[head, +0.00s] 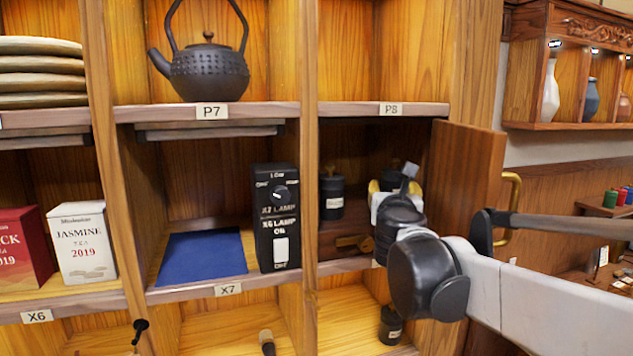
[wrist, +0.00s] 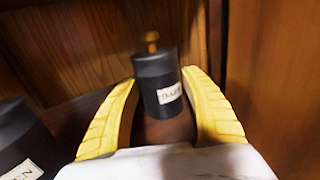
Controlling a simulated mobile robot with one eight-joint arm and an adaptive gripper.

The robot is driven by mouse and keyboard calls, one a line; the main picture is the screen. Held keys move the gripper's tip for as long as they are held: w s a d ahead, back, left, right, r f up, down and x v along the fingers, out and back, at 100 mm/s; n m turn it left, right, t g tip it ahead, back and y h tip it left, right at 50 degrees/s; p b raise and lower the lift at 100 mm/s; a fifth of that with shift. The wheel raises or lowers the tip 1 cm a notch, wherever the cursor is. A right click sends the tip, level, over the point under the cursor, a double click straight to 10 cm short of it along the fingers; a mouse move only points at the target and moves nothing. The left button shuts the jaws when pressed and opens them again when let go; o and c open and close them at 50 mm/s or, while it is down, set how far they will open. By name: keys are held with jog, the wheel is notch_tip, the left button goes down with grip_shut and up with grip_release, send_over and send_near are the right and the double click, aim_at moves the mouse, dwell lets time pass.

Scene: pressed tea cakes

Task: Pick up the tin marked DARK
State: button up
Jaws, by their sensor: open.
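A dark cylindrical tin (wrist: 156,75) stands between my gripper's yellow fingers (wrist: 160,80) in the wrist view. Its white label is tilted and too blurred to read surely. The fingers are open on either side of it, with gaps visible. A second dark tin (wrist: 22,138) stands at the lower left, its label ending in what looks like "EN". In the head view, a dark tin (head: 331,194) with a small white label stands in the compartment under P8. My gripper (head: 390,183) is inside that compartment, right of this tin; my wrist hides its fingertips and what lies between them.
An open wooden door (head: 465,175) with a brass handle (head: 509,205) stands close right of my gripper. The wooden divider (head: 310,150) bounds the compartment on the left. A black lamp switch box (head: 277,218) and a blue mat (head: 203,255) occupy X7. Another dark tin (head: 391,325) stands below.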

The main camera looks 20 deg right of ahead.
jog(key=shift+w+d, duration=0.25)
jog(key=shift+w, duration=0.35)
jog(key=shift+s, duration=0.1)
jog(key=shift+s, duration=0.1)
jog(key=c, duration=0.9)
jog(key=shift+r, duration=0.1)
